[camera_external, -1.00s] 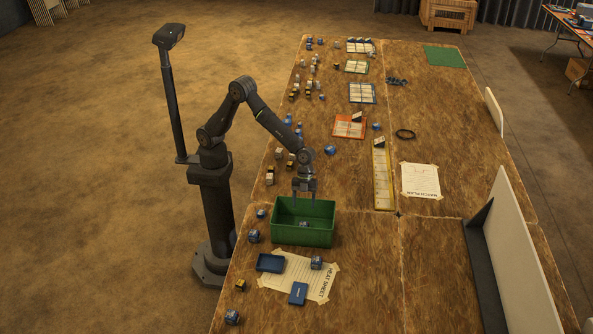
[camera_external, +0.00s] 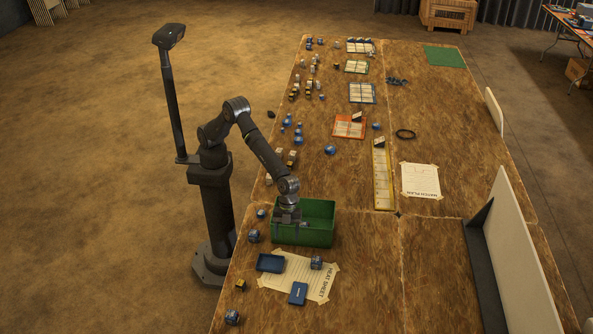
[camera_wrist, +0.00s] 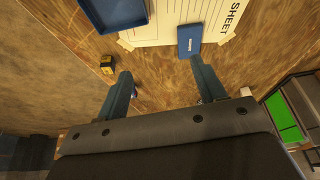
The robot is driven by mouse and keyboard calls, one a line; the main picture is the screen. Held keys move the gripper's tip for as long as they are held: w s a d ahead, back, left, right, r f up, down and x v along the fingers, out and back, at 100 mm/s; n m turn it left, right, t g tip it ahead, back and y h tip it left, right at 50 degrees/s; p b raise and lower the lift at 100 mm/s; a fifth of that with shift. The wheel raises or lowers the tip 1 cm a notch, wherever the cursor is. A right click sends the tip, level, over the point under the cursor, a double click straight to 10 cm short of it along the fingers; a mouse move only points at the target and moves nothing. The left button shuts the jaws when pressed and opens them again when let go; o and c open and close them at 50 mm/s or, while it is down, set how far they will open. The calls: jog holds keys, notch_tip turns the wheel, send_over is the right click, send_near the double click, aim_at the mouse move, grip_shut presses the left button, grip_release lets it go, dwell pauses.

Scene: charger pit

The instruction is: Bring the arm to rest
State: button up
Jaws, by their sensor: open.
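My gripper (camera_external: 288,216) is at the left end of the green bin (camera_external: 318,233) in the external view, and hides part of its rim. I cannot tell how high above the bin it is. In the wrist view my gripper (camera_wrist: 160,66) has its two fingers spread wide, with bare wood between them and nothing held. My arm is bent, its elbow raised beside the table's left edge.
The heat sheet (camera_external: 322,284) lies in front of the bin, with a blue tray (camera_external: 270,263), a blue flat piece (camera_external: 298,293) and a blue cube (camera_external: 316,263) on it. A yellow-black cube (camera_wrist: 107,65) lies nearby. Small blocks line the table's left side.

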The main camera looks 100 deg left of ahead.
jog(key=s+d, duration=1.7)
jog(key=d, duration=0.5)
jog(key=shift+s+n, duration=0.15)
jog(key=shift+n, duration=0.15)
